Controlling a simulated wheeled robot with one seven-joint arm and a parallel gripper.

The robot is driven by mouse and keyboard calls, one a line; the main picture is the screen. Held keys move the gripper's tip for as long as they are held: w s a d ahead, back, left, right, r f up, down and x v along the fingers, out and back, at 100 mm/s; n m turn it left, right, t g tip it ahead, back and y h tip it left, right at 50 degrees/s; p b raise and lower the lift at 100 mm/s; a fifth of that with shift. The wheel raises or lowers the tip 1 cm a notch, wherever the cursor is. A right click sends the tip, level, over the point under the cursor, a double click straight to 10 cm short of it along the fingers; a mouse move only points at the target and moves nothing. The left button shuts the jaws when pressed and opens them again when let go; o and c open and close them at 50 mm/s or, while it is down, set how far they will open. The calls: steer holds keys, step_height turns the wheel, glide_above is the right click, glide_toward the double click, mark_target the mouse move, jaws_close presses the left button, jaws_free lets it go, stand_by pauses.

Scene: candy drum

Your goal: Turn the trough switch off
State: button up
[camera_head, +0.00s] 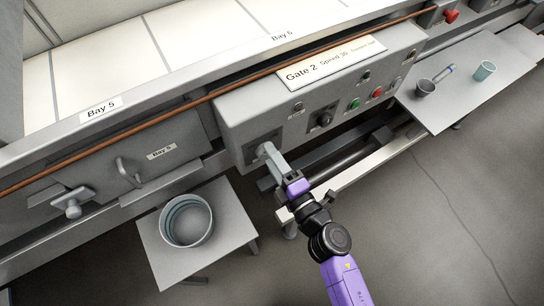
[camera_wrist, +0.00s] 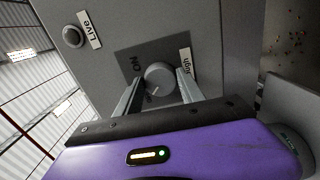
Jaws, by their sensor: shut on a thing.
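The switch is a round grey knob (camera_wrist: 159,75) on a dark plate (camera_wrist: 130,64) marked "ON" in the wrist view. A small pale mark sits at the knob's lower left edge, too small to read. My gripper (camera_wrist: 160,79) has one finger on each side of the knob and is shut on it. In the head view my gripper (camera_head: 265,151) reaches the left part of the grey control panel (camera_head: 240,120), and its fingers hide the knob there.
A round "Live" lamp (camera_wrist: 72,37) is near the switch. On the same panel are a black dial (camera_head: 323,119), a green button (camera_head: 354,104) and a red button (camera_head: 377,92). A bucket (camera_head: 187,221) stands on a low table at left. Cups stand on the right table (camera_head: 455,105).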

steer(key=shift+n, duration=0.3)
steer(key=o, duration=1.4)
steer(key=shift+c, duration=0.2)
steer(key=v, duration=0.7)
steer(key=shift+s+d+b, duration=0.2)
steer(key=shift+s+b, duration=0.1)
steer(key=shift+s, duration=0.05)
